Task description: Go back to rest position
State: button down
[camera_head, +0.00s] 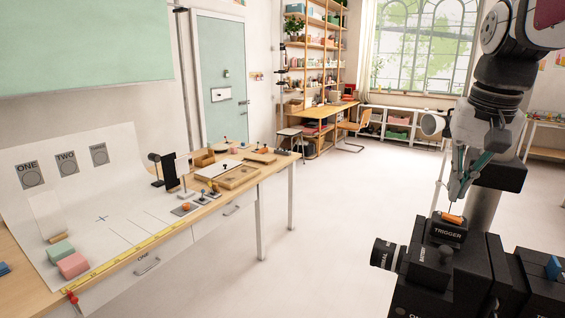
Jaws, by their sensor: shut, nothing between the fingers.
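My gripper (455,197) hangs at the right side of the head view, pointing down, with its fingers together and nothing seen between them. My arm comes down from the top right corner above it. The fingertips show just above an orange button (453,217) on a black unit marked TRIGGER (447,231). I cannot tell whether the tips touch the button, or whether this unit is part of my own body.
A long work table (209,207) on the left holds pink (73,265) and green (61,250) blocks, a yellow ruler strip (120,260) and wooden trays (238,177). A chair (357,128) stands by the far desk (325,108). The middle floor is clear.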

jog(key=s+a+f+n, duration=0.1)
jog(key=s+a, duration=0.1)
jog(key=s+a+f+n+t+b, duration=0.1)
jog(key=s+a, duration=0.1)
jog(key=s+a+f, duration=0.1)
jog(key=s+a, duration=0.1)
jog(key=a, duration=0.1)
jog(key=shift+s+f+n+t+y, duration=0.1)
jog(key=shift+n+t+y, duration=0.2)
jog(key=shift+n, duration=0.1)
jog(key=s+a+f+n+t+b, duration=0.1)
jog(key=s+a+f+n, duration=0.1)
jog(key=s+a+f, duration=0.3)
jog(key=shift+s+a+f+n+t+b, duration=0.3)
jog(key=shift+s+f+n, duration=0.1)
jog(key=shift+s+f, duration=0.45)
jog(key=shift+d, duration=0.15)
